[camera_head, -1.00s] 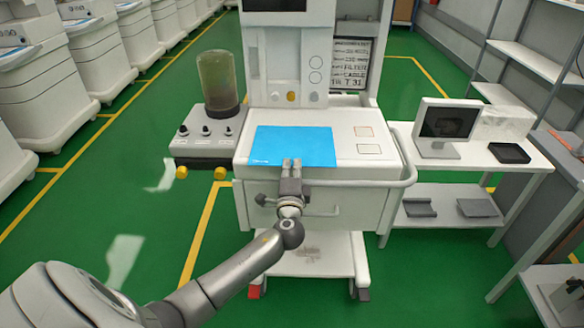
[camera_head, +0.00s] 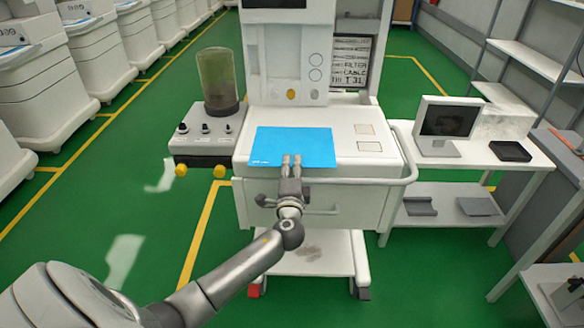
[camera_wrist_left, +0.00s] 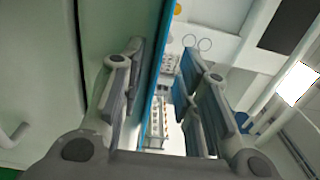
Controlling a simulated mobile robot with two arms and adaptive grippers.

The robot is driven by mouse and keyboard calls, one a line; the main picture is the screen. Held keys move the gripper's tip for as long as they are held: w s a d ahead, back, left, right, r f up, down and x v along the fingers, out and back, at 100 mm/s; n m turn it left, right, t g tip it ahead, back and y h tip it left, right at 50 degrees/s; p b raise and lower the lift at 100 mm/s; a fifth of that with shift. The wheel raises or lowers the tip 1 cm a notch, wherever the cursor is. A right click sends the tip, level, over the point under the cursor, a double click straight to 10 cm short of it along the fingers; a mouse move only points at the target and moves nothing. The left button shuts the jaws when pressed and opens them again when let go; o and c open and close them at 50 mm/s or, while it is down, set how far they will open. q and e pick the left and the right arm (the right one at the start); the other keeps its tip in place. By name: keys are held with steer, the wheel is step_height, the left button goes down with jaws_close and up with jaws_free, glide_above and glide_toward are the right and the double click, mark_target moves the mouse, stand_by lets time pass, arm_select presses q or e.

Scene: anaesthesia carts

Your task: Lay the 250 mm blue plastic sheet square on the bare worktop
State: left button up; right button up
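The blue plastic sheet (camera_head: 292,143) lies on the white worktop (camera_head: 352,151) of the cart, left of its middle. It looks flat and about square to the worktop, with its front edge close to the worktop's front edge. My left gripper (camera_head: 291,160) is at the sheet's front edge, with its fingertips over that edge and a small gap between them. In the left wrist view the fingers (camera_wrist_left: 162,92) stand apart, and the sheet (camera_wrist_left: 160,60) shows as a thin blue strip between them. Whether a finger touches the sheet is hard to tell. My right gripper is not in view.
A control box with knobs (camera_head: 205,145) and a clear canister (camera_head: 217,82) stand left of the worktop. A rail (camera_head: 408,170) rounds the right end. A side table (camera_head: 470,160) holds a monitor (camera_head: 449,120).

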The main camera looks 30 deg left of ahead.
arm_select(q)
steer(key=v, duration=1.1)
steer(key=shift+s+d, duration=0.2)
steer(key=shift+s, duration=0.2)
